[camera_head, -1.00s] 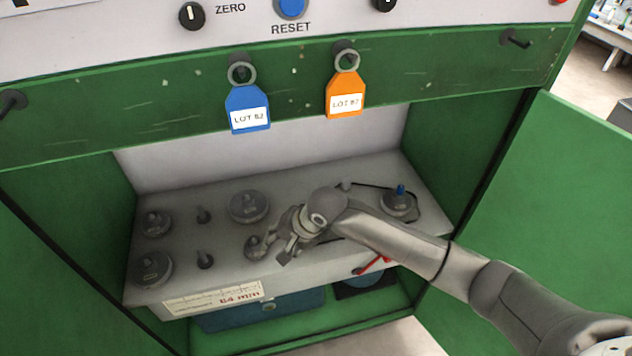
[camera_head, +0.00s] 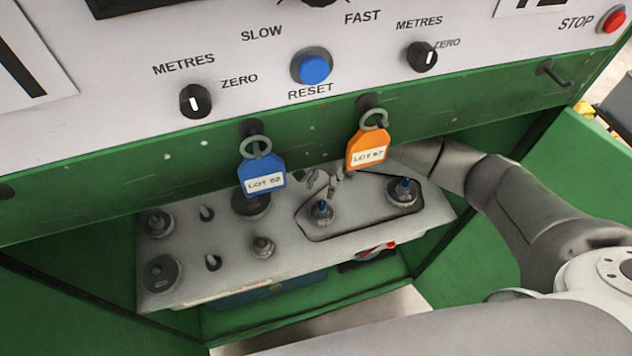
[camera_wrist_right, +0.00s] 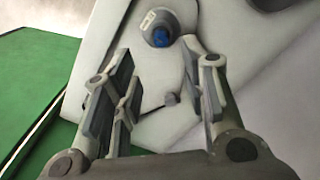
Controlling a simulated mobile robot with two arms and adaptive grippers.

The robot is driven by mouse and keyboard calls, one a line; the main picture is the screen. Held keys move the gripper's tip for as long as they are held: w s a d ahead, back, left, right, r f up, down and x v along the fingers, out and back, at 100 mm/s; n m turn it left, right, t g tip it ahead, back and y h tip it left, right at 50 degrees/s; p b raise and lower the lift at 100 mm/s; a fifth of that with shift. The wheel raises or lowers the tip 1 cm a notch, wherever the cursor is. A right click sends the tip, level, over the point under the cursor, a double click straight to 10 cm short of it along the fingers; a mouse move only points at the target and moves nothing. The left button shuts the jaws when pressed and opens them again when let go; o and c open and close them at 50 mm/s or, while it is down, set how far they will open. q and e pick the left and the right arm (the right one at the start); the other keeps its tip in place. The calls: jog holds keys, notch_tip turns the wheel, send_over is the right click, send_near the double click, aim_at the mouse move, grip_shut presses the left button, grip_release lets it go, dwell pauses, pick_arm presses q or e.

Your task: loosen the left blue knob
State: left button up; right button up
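The left blue knob (camera_head: 322,206) tops a grey pulley on the pale shelf inside the green cabinet. The right blue knob (camera_head: 404,184) tops a similar pulley to its right. A dark cord loops around both. My right gripper (camera_head: 335,182) is just behind the left knob, partly covered by the hanging tags. In the right wrist view my right gripper (camera_wrist_right: 160,95) is open, with nothing between its fingers. A blue knob (camera_wrist_right: 160,37) on a grey pulley lies beyond the fingertips; I cannot tell for certain which one. My left gripper is not in view.
A blue tag (camera_head: 262,175) and an orange tag (camera_head: 367,150) hang from the green beam (camera_head: 200,163) above the shelf. Several dark spindles and discs, including a round one (camera_head: 162,272), stand at the shelf's left. The green door (camera_head: 585,165) is open at right.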

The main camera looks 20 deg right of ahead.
aim_at(322, 202)
jog(key=shift+w+f, duration=0.45)
jog(key=shift+f, duration=0.05)
jog(key=f, duration=0.9)
jog(key=shift+s+f+p, duration=0.25)
jog(key=shift+s+p, duration=0.15)
grip_shut()
